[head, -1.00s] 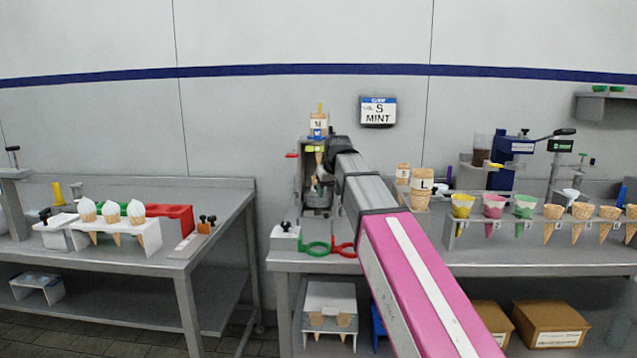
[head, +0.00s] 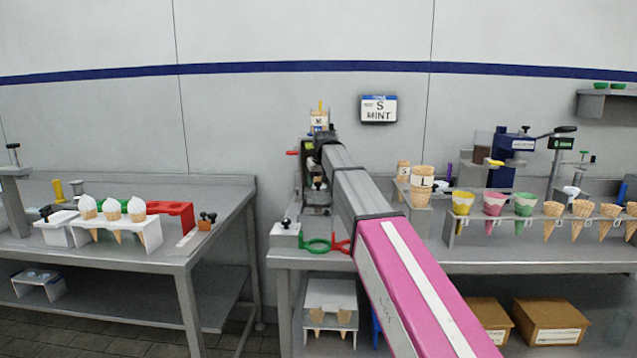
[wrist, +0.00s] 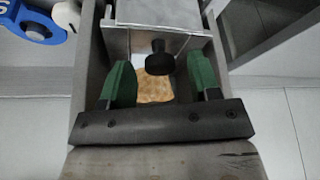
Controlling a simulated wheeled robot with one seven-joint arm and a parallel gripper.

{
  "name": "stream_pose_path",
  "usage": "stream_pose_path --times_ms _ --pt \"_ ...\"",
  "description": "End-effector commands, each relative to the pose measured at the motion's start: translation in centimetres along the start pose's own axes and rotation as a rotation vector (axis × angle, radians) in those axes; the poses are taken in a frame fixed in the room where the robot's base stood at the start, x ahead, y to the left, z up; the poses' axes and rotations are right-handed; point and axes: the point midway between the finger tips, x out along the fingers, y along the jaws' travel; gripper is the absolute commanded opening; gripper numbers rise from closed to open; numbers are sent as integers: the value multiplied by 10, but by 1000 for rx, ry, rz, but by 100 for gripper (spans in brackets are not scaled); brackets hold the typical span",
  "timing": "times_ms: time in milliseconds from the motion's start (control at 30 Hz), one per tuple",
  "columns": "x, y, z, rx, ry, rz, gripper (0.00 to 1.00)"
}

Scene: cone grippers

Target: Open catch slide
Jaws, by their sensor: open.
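A pale metal slide plate (wrist: 155,12) with a black knob (wrist: 158,60) shows at the top of the wrist view, between grey side walls. I take it for the catch slide. My gripper (wrist: 161,80) has its green fingers apart, one on each side of the knob. I cannot tell whether either finger touches it. A tan, waffle-textured piece (wrist: 155,87) shows below the knob between the fingers. In the head view the dispenser (head: 318,122) stands at the back of the middle table, and my arm hides much of it and my gripper.
A sign reading S MINT (head: 378,109) hangs on the wall. Green and red rings (head: 317,245) stick out at the middle table's front. A cone rack (head: 480,228) stands to the right. The left table holds a white rack (head: 140,238) with swirled cones.

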Motion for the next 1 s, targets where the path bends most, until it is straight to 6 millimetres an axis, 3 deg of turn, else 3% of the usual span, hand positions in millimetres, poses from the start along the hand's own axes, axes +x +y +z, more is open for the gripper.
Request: stream_pose_path --times_ms 233,267,400,433,667,767,1000 --pt "2 0 0 0 0 0 56" --pt "2 0 0 0 0 0 50" --pt "2 0 1 0 0 0 4" --pt "1 0 1 0 0 0 0" --pt "-2 -4 10 0 0 0 0" --pt "-8 -11 27 -1 0 -1 0" --pt "-33 -37 87 -1 0 -1 0"
